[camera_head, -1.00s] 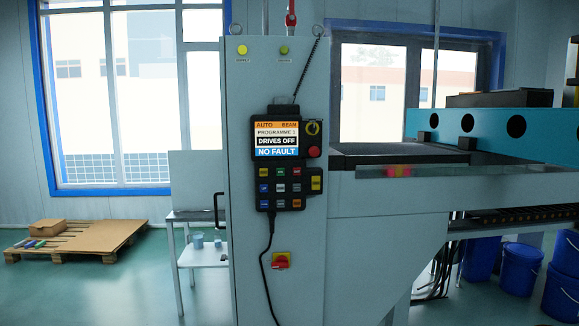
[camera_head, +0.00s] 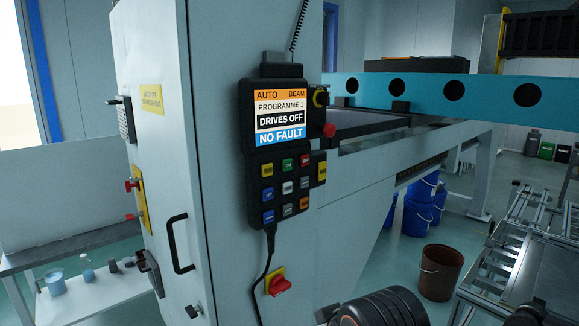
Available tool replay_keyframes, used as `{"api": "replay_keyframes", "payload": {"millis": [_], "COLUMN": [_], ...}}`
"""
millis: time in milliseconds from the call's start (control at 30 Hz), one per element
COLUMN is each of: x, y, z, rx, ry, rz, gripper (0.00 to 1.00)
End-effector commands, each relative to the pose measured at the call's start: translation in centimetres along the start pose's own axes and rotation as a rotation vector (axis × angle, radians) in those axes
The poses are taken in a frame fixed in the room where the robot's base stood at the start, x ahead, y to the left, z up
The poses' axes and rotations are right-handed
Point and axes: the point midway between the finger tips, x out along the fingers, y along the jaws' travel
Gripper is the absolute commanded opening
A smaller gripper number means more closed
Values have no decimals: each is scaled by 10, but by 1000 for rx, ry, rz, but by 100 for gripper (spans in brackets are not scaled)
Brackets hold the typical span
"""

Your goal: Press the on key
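A black control pendant (camera_head: 274,150) hangs on the front of the grey cabinet. Its screen (camera_head: 281,118) reads AUTO, BEAM, PROGRAMME 1, DRIVES OFF and NO FAULT. Below the screen is a keypad of small coloured keys. A green key (camera_head: 287,164) is in the top row, between a yellow key (camera_head: 267,170) and a red key (camera_head: 305,160); its label is too small to read surely, but looks like ON. Blue, grey and orange keys fill the lower rows. A black, ribbed part of my arm shows at the bottom edge. My gripper's fingers are not in view.
A red knob (camera_head: 329,130) sits on the pendant's right side. A red rotary switch on a yellow plate (camera_head: 276,281) is below. A door handle (camera_head: 180,244) sticks out from the cabinet's side. A brown bucket (camera_head: 440,272) and metal frames stand on the right.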

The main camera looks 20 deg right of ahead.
Motion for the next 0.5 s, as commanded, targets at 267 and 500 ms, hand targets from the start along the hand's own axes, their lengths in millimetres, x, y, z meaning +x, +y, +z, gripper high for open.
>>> {"api": "replay_keyframes", "payload": {"millis": [267,500], "x": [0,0], "y": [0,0], "z": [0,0], "rx": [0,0], "ry": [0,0], "rz": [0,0], "gripper": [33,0]}}
